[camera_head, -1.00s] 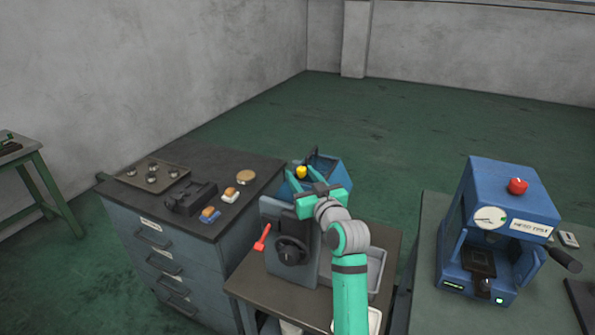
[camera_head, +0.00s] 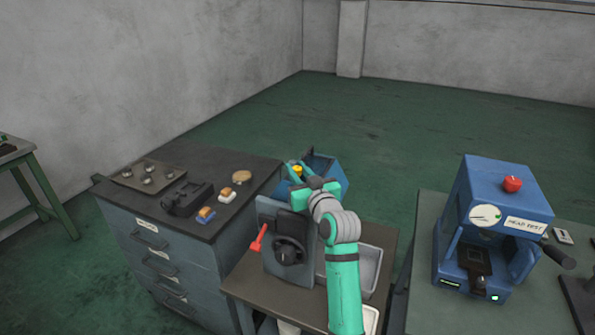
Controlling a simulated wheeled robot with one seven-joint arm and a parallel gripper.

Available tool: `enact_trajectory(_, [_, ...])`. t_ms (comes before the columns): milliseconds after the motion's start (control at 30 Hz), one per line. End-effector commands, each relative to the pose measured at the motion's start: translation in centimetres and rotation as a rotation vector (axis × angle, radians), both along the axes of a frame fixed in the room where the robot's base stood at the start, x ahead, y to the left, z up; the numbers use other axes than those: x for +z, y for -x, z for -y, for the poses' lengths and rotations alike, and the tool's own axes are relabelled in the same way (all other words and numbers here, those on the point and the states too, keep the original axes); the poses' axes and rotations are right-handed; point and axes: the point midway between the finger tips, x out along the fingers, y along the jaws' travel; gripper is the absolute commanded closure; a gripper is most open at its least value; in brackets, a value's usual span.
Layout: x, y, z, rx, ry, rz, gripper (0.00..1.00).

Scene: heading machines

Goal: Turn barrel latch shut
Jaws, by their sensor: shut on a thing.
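The heading machine stands on a small dark bench, with a grey front plate (camera_head: 272,240) and a blue box-like part (camera_head: 331,176) behind it. A small yellow knob (camera_head: 297,169), seemingly the barrel latch, shows by the blue part. My gripper (camera_head: 298,172) reaches over the front plate from the right. Its teal fingers are at the yellow knob, shut on it as far as I can see. My wrist hides much of the machine behind, and the exact latch angle is too small to tell.
A red lever (camera_head: 258,239) and a black handwheel (camera_head: 289,250) stick out at the machine's front. A drawer cabinet (camera_head: 150,222) with a tray (camera_head: 149,178) and small parts stands close left. A blue press (camera_head: 497,225) stands on the right bench. A grey tray (camera_head: 366,265) lies beside my arm.

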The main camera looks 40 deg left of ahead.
Motion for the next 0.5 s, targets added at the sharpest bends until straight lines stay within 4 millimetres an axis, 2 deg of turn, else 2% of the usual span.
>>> enact_trajectory(267, [0.00, 0.14, -0.11, -0.070, -0.001, 0.001, 1.00])
enact_trajectory(500, [0.06, 0.22, -0.19, -0.212, -0.003, 0.002, 1.00])
